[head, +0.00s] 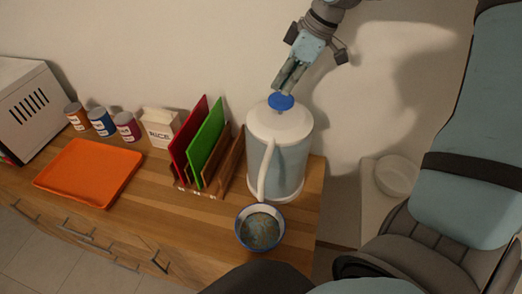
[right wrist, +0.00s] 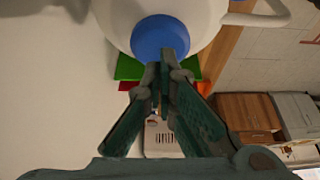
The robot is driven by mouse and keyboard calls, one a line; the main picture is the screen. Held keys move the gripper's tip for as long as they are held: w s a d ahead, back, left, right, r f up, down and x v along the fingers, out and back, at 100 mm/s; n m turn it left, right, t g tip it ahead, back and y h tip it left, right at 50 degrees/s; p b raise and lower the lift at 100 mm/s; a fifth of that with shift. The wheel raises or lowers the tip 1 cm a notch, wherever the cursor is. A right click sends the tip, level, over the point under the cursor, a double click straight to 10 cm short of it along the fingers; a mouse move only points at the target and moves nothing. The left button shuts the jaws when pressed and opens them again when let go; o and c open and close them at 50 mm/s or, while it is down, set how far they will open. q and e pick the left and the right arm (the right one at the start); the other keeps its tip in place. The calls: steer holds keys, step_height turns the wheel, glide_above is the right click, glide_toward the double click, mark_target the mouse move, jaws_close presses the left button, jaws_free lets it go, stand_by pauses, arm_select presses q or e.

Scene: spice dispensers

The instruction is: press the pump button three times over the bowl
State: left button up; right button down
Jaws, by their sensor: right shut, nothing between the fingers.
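The pump dispenser (head: 283,150) is a light blue-grey pot with a white lid and handle, standing upright at the right end of the wooden counter. Its blue pump button (head: 281,102) is on top, and the button also shows in the right wrist view (right wrist: 160,37). My right gripper (head: 279,92) is shut and empty, with its fingertips at the button; I cannot tell whether they touch it. The bowl (head: 260,228), white with a blue rim and a dark grey-green inside, sits on the counter in front of the dispenser. My left gripper is not in view.
A rack holds red (head: 190,140) and green (head: 207,142) boards left of the dispenser. An orange tray (head: 90,172), a rice box (head: 160,127) and several spice jars (head: 103,121) stand farther left. A white bowl (head: 396,176) sits on a lower surface at the right.

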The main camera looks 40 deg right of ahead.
step_height(320, 180, up, 6)
steer(key=p, duration=0.4)
stand_by(0.5)
